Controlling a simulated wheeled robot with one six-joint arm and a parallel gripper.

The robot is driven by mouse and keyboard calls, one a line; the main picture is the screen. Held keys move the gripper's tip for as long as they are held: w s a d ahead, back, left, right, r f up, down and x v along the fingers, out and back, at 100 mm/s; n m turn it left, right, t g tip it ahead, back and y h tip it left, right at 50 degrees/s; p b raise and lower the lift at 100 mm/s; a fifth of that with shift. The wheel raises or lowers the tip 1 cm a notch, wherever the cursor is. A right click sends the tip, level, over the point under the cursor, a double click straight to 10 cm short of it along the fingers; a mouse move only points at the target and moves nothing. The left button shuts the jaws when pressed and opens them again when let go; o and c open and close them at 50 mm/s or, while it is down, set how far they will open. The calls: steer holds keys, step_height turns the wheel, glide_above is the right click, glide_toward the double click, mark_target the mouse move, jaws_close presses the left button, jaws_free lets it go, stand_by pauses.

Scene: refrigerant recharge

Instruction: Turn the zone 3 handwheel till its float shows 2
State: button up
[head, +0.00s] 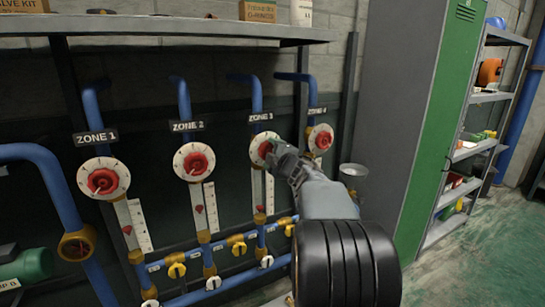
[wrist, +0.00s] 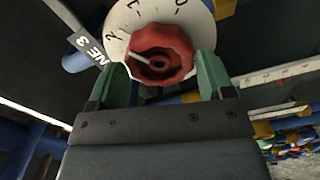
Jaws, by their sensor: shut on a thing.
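The zone 3 handwheel (head: 266,149) is red and sits on a white numbered dial under the ZONE 3 sign (head: 260,117). In the wrist view the red handwheel (wrist: 160,52) lies between the two green fingertips of my gripper (wrist: 162,78), which is shut on it. The wheel's pale pointer points to the upper left, near the 2 on the dial (wrist: 122,22). In the head view my gripper (head: 276,155) covers part of the wheel and dial. The zone 3 float gauge (head: 269,194) hangs below with a red float (head: 260,209) low in its tube; its reading is too small to tell.
The zone 1 (head: 103,181), zone 2 (head: 195,162) and zone 4 (head: 322,139) handwheels stand in the same row. Blue pipes and yellow valves (head: 237,244) run below the gauges. A grey and green cabinet (head: 432,110) stands to the right. A shelf (head: 160,27) runs above.

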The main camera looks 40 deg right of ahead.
steer(key=shift+f+n+b, duration=0.1)
steer(key=shift+n+b, duration=1.15)
steer(key=shift+n, duration=0.75)
steer(key=o, duration=0.9)
steer(key=s+a, duration=0.1)
steer(key=s, duration=0.6)
